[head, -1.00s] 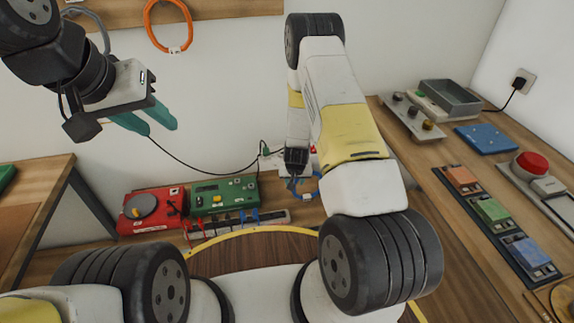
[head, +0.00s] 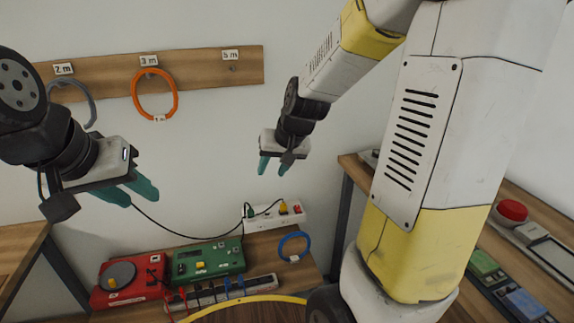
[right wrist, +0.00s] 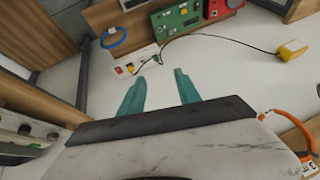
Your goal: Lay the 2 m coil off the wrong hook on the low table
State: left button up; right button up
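A blue coil (head: 293,247) with a small light tag lies on the right part of the low table (head: 268,246); it also shows in the right wrist view (right wrist: 114,38). An orange coil (head: 135,98) hangs on the hook marked 3 m; its small tag is hard to read. A grey coil (head: 88,98) hangs on the hook marked 2 m, partly hidden by my left arm. The 5 m hook (head: 232,67) is bare. My right gripper (head: 273,168) is open and empty, above the low table near the wall. My left gripper (head: 142,196) is open and empty before the wall.
A side table (head: 350,165) stands at right. My right arm hides much of that side.

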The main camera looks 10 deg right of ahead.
jog(key=s+r, duration=0.5)
jog(key=s, duration=0.4)
jog(key=s+d+r+n, duration=0.1)
jog(key=s+r, duration=0.4)
jog(key=s, duration=0.4)
jog(key=shift+s+d+t, duration=0.3)
jog(key=shift+s, duration=0.1)
jog(key=shift+r, duration=0.1)
